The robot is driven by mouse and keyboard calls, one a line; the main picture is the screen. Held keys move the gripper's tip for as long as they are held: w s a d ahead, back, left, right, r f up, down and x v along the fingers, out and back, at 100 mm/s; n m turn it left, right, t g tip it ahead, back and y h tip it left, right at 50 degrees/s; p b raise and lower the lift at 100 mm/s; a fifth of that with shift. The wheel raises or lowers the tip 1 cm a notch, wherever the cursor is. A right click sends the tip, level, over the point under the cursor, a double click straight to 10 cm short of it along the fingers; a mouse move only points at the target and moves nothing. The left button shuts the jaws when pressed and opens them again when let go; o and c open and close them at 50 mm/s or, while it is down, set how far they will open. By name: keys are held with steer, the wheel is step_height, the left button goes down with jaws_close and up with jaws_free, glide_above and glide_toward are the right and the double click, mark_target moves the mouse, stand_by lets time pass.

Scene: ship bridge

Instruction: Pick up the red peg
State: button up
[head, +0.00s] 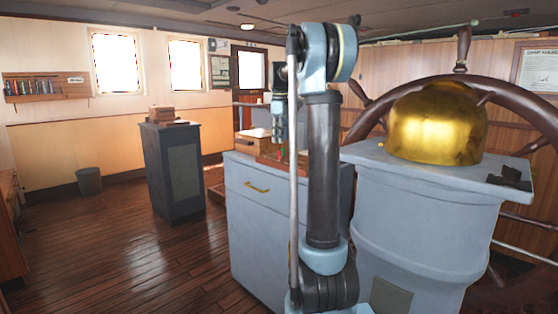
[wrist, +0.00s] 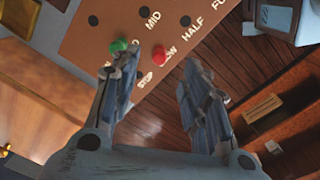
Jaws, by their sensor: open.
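The red peg (wrist: 158,54) stands in a brown board (wrist: 115,22) by the word SLOW in the wrist view. A green peg (wrist: 119,46) stands left of it, close to my left finger. My gripper (wrist: 161,62) is open and empty, with its fingers spread to either side of the red peg in the picture. I cannot tell how far the tips are above the board. In the head view my gripper (head: 278,138) hangs over the board (head: 268,160) on the grey cabinet (head: 268,190). My arm hides part of this area, and the red peg is not clear there.
The board has several dark holes and printed words. A wooden box (head: 252,143) sits beside it on the cabinet. A brass dome (head: 438,122) on a grey pedestal and the ship's wheel (head: 520,100) stand to the right. Open wooden floor (head: 125,250) lies to the left.

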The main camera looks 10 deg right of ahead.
mark_target(279, 158)
steer(key=shift+w+a+f, duration=0.1)
steer(key=shift+w+f, duration=0.05)
steer(key=shift+f, duration=1.75)
steer(key=shift+w+a+f, duration=0.1)
steer(key=shift+f, duration=1.75)
steer(key=c, duration=0.9)
